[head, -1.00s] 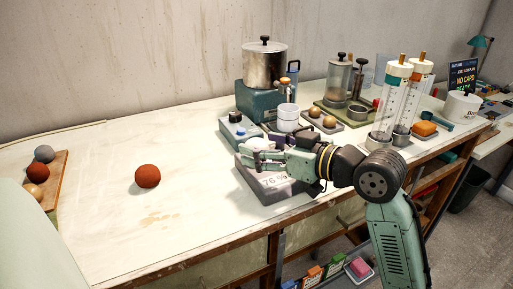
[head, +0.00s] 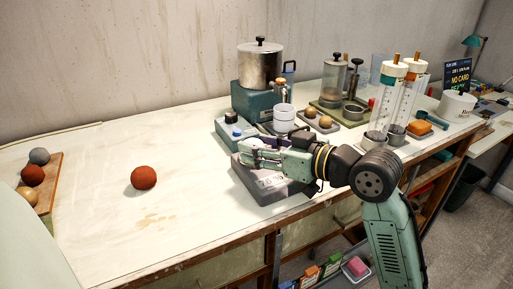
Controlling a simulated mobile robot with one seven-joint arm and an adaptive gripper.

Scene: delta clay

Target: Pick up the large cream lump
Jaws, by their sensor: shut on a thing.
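My gripper (head: 246,150) is over the grey slab-shaped device (head: 256,190) near the bench's front edge. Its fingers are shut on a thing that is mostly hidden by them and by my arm. I cannot make out its colour or shape, so I cannot tell if it is the large cream lump. Other pale tan lumps are in view: one (head: 29,196) lies on the wooden board at the far left, and two lie on a small grey tray, a nearer one (head: 325,122) and a farther one (head: 311,111).
A rust-red ball (head: 143,177) lies on the open left part of the bench. The wooden board (head: 46,195) also holds a grey and a red ball. A metal pot (head: 260,66), white cups (head: 284,118) and tall clear cylinders (head: 385,100) stand behind and right of my gripper.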

